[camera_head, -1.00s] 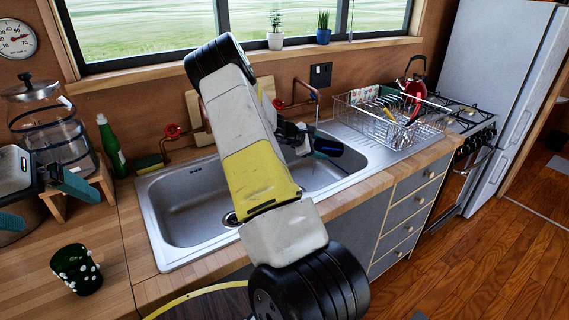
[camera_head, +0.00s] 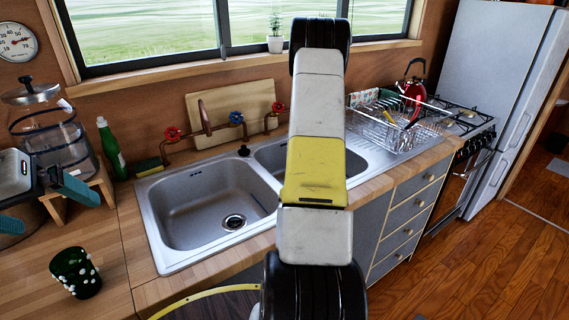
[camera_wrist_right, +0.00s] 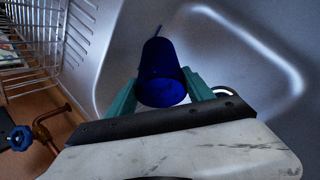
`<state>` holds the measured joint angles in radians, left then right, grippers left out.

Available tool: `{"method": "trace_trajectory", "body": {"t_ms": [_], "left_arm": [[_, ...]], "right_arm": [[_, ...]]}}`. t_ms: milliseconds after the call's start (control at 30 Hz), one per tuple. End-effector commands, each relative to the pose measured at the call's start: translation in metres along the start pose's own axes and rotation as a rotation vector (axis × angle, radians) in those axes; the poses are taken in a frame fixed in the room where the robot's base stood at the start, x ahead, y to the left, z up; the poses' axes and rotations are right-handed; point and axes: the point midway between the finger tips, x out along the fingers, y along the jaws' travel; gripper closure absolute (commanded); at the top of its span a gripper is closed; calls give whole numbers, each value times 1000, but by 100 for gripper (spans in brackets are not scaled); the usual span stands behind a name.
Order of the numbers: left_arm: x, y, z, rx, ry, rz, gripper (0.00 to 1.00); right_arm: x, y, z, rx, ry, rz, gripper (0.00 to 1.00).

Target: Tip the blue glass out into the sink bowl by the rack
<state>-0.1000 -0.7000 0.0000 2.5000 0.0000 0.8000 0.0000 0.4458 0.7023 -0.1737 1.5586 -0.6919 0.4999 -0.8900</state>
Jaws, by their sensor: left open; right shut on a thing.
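The blue glass (camera_wrist_right: 162,72) shows in the right wrist view, between the teal fingers of my right gripper (camera_wrist_right: 163,98), which is shut on it. The glass is over the grey metal of the sink; I cannot tell its exact tilt or whether anything is in it. In the head view my right arm hides both the glass and the right gripper. The sink bowl by the rack (camera_head: 268,158) is partly behind that arm. The wire dish rack (camera_head: 372,128) stands right of it and also shows in the right wrist view (camera_wrist_right: 42,40). My left gripper (camera_head: 44,205) is open at the left edge.
The other sink bowl (camera_head: 200,205) is empty, with a drain. A dark green cup with white dots (camera_head: 76,271) stands on the left counter. A green bottle (camera_head: 112,150), a sponge (camera_head: 149,165) and taps (camera_head: 236,118) line the back. A red kettle (camera_head: 412,88) is on the stove.

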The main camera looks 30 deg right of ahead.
Motion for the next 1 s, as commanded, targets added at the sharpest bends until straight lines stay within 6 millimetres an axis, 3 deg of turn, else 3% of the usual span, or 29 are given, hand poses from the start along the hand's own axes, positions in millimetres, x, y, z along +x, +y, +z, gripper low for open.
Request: {"method": "trace_trajectory", "body": {"t_ms": [1000], "left_arm": [[0, 0, 0, 0, 0, 0, 0]], "right_arm": [[37, 17, 44, 149, 484, -286, 92]]}}
